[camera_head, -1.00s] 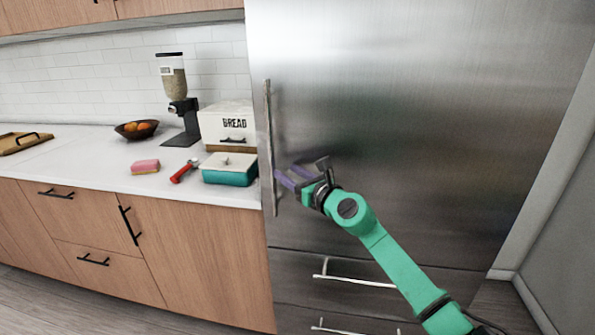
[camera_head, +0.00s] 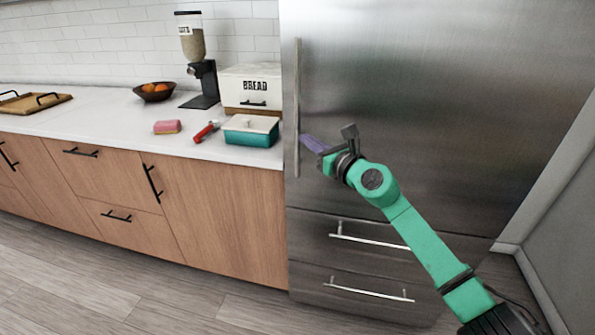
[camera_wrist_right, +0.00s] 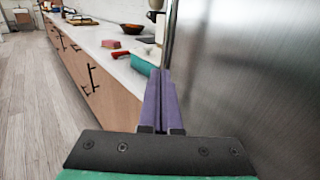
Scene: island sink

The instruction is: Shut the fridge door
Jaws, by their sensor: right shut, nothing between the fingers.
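The fridge door (camera_head: 410,90) is a large brushed-steel panel that looks flush with the fridge front, with a long vertical handle (camera_head: 297,75) along its left edge. In the right wrist view the handle (camera_wrist_right: 171,35) rises just beyond the fingertips, and the door surface (camera_wrist_right: 250,70) fills the right side. My right gripper (camera_head: 306,142) is shut and empty, its purple fingers pointing left at the lower part of the handle. The fingers (camera_wrist_right: 162,82) look close to the handle; I cannot tell whether they touch it. My left gripper is not in view.
Two steel drawers with handles (camera_head: 370,240) sit below the door. To the left, the white counter (camera_head: 110,130) holds a teal box (camera_head: 250,135), a bread box (camera_head: 252,85), a red-handled tool (camera_head: 206,131), a pink sponge (camera_head: 167,127) and a fruit bowl (camera_head: 155,92). The wooden floor (camera_head: 100,285) is clear.

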